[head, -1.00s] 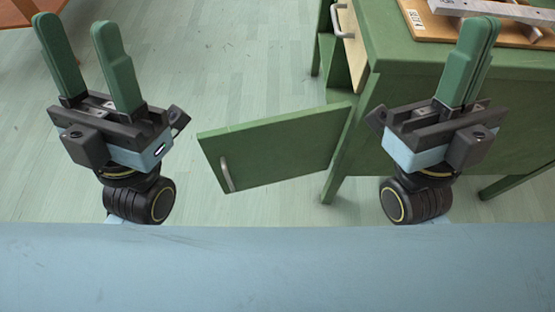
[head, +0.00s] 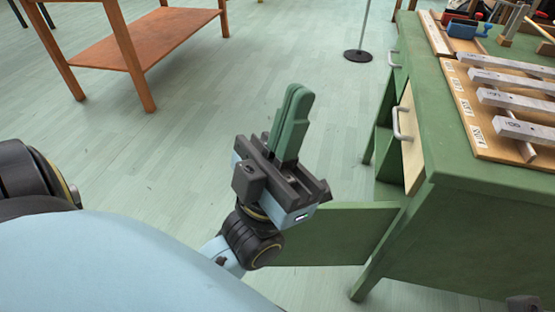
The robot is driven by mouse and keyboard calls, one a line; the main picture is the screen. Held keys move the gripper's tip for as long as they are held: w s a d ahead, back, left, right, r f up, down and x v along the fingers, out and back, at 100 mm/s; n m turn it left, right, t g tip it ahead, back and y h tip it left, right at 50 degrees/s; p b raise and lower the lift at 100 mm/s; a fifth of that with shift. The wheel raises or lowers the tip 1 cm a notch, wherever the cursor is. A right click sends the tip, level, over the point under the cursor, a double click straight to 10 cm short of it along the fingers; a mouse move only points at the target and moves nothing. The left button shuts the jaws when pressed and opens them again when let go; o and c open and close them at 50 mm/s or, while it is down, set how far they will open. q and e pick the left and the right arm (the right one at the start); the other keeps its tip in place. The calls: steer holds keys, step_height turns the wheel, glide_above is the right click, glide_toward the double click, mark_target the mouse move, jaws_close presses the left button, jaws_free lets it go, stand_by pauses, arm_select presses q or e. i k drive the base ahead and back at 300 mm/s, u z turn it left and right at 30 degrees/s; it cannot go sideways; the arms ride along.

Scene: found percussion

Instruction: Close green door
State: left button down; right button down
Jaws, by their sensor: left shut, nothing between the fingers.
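The green door (head: 340,235) stands open, sticking out to the left from the near leg of the green cabinet (head: 460,215). My left gripper (head: 296,92) is shut and empty, its fingers pointing up. The gripper and wrist are in front of the door's left end in the head view, hiding that end and its handle. I cannot tell whether they touch the door. A dark piece at the bottom right edge may belong to my right arm; no right fingers show.
A pale drawer front with a metal handle (head: 402,124) is on the cabinet's left side. Metal bars on a wooden board (head: 490,125) lie on top. An orange-brown table (head: 150,45) and a stand base (head: 357,56) are farther back. The floor between is clear.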

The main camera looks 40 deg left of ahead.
mark_target(341, 234)
steer(key=z, duration=0.3)
steer(key=k, duration=0.9)
steer(key=u, duration=1.1)
steer(key=i, duration=0.45)
steer(key=z, duration=0.05)
